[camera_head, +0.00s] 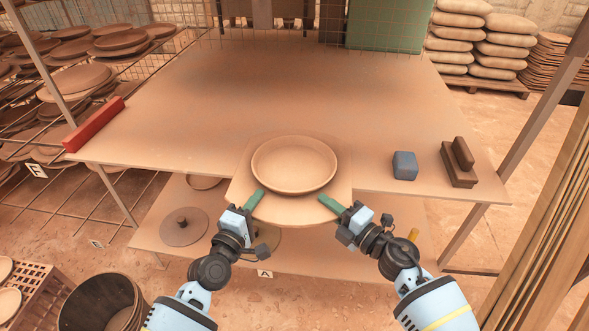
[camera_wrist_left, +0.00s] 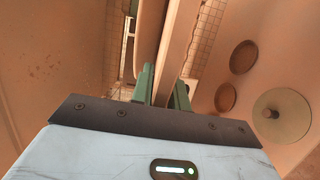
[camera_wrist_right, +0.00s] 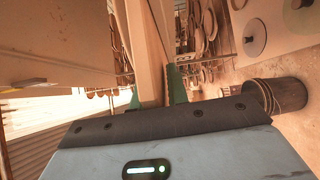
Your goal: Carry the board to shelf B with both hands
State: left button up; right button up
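The board (camera_head: 290,212) is a tan slab with a rounded front edge, jutting out past the front edge of the table. A round, shallow clay dish (camera_head: 293,164) sits on it. My left gripper (camera_head: 254,200) is at the board's front left edge; in the left wrist view its green fingers stand on either side of the board (camera_wrist_left: 176,50). My right gripper (camera_head: 331,205) is at the front right edge, and in the right wrist view its fingers flank the board (camera_wrist_right: 148,62). Both look shut on it. I cannot make out a shelf marked B.
A blue block (camera_head: 404,166) and dark brown blocks (camera_head: 459,166) lie on the table (camera_head: 200,110) at right, a red bar (camera_head: 94,125) at left. A lower shelf (camera_head: 340,255) bears the label A (camera_head: 265,274). Racks of plates (camera_head: 75,80) stand left; a bucket (camera_head: 100,303) is front left.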

pick_arm(q)
jog(key=o, duration=0.3)
pick_arm(e)
jog(key=o, duration=0.3)
pick_arm(q)
jog(key=shift+s, duration=0.1)
jog(key=v, duration=1.2)
pick_arm(e)
jog(key=v, duration=1.2)
jog(key=shift+s, duration=0.1)
